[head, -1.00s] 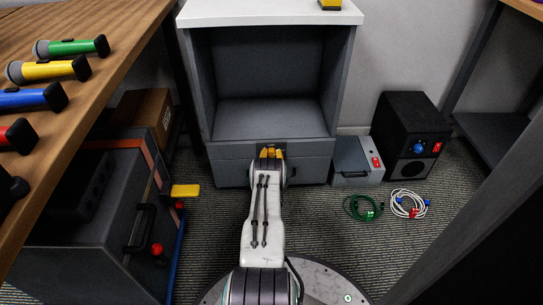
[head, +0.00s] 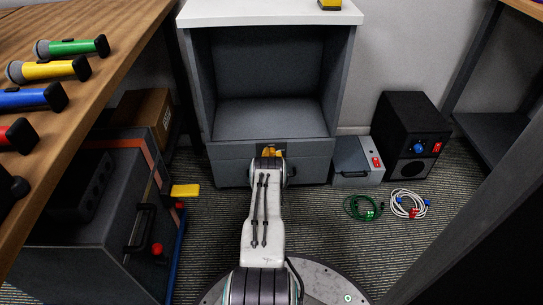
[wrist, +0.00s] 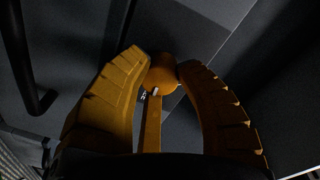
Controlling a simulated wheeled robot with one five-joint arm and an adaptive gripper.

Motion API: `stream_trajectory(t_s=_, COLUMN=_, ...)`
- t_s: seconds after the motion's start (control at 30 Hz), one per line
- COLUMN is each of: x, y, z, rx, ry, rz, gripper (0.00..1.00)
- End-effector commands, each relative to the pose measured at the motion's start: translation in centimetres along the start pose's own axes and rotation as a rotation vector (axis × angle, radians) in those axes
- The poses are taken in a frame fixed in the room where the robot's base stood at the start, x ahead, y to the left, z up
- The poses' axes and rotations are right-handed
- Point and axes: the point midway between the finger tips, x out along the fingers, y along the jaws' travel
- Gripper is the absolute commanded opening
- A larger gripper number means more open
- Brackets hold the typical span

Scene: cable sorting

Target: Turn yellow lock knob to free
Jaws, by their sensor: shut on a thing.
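The yellow lock knob (wrist: 162,75) is round and sits on a dark grey panel in the wrist view. A small white mark shows at its lower edge, and a yellow bar (wrist: 152,125) runs down from it. My gripper (wrist: 163,66) has its two yellow fingers on either side of the knob, shut on it with the tips at its sides. In the head view my gripper (head: 271,153) is at the front of the grey cabinet's drawer (head: 228,168). The knob is hidden there behind my gripper and arm.
The grey cabinet (head: 195,90) has an open compartment above the drawer. A dark bar handle (wrist: 28,70) is left of my gripper in the wrist view. A grey case (head: 352,160), a black speaker (head: 405,120) and coiled cables (head: 408,204) are on the floor at the right.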

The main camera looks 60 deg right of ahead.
Motion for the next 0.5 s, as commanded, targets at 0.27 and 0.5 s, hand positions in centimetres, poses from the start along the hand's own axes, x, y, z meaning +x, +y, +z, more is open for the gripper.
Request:
stream_trajectory(t_s=0.27, x=0.11, y=-0.21, z=0.06, rx=0.000, ry=-0.001, rz=-0.003, gripper=0.36)
stream_trajectory(t_s=0.5, x=0.07, y=-0.12, z=0.04, rx=-0.001, ry=0.000, rz=-0.002, gripper=0.57)
